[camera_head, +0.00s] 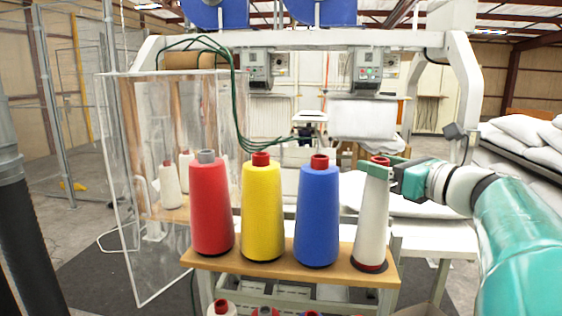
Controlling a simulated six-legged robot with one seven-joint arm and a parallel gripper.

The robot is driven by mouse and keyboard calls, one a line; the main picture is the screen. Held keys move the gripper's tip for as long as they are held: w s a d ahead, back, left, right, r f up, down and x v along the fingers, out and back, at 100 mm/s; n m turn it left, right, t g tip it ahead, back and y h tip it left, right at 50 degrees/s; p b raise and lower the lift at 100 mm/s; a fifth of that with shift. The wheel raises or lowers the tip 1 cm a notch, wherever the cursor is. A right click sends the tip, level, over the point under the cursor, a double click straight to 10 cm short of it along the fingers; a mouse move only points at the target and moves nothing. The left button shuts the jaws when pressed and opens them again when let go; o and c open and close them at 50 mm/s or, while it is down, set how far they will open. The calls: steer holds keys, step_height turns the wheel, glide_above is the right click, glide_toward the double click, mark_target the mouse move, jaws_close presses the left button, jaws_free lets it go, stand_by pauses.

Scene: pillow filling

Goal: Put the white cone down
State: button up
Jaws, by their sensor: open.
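The white cone (370,228) stands upright at the right end of a wooden shelf (285,274), with a red tip on top and a dark red base. My gripper (384,170) reaches in from the right at the height of the cone's upper part. Its green fingers are around or right beside the cone just below the tip; contact cannot be told. The gripper is open. The cone's base appears to rest on the shelf.
Blue (317,216), yellow (261,210) and red (211,205) cones stand in a row to the left on the same shelf. More cones show below it. A clear panelled enclosure (125,190) stands at left. A machine with white pillows lies behind.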

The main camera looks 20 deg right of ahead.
steer(key=s+d, duration=0.2)
steer(key=s, duration=0.9)
steer(key=shift+s, duration=0.3)
steer(key=shift+d, duration=0.1)
